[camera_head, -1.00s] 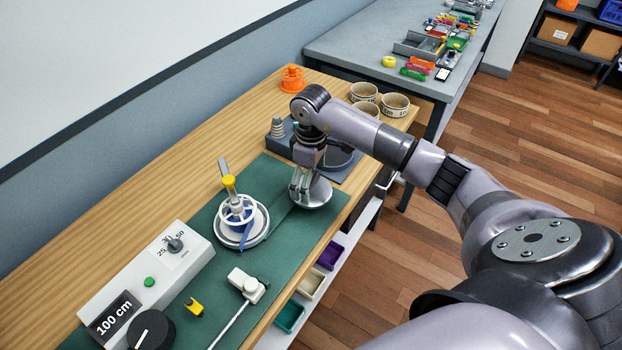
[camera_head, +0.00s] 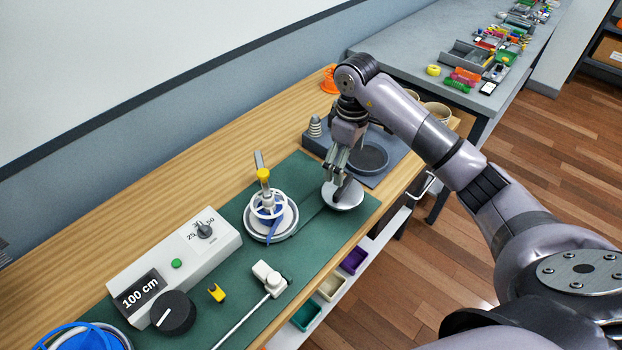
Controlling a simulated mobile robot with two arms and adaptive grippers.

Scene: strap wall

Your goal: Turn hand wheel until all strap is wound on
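A silver round disc (camera_head: 345,200), seemingly the hand wheel, sits on the green mat at its right end. My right gripper (camera_head: 339,183) points down over it, with its fingers at its upper side. The fingers hide any knob, and I cannot tell whether they close on one. A white spoked spool (camera_head: 268,207) on a round base stands to its left, with blue strap (camera_head: 272,220) on it and a yellow-topped lever (camera_head: 263,175) behind. A blue coil in a white ring (camera_head: 85,338) is cut off at the lower left. My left gripper is out of view.
A white control box (camera_head: 150,268) reads 100 cm. A small yellow part (camera_head: 216,292) and a white clamp with a rod (camera_head: 268,278) lie in front of the spool. A grey stand (camera_head: 392,165) is behind my gripper. Coloured bins (camera_head: 355,260) hang below the bench edge.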

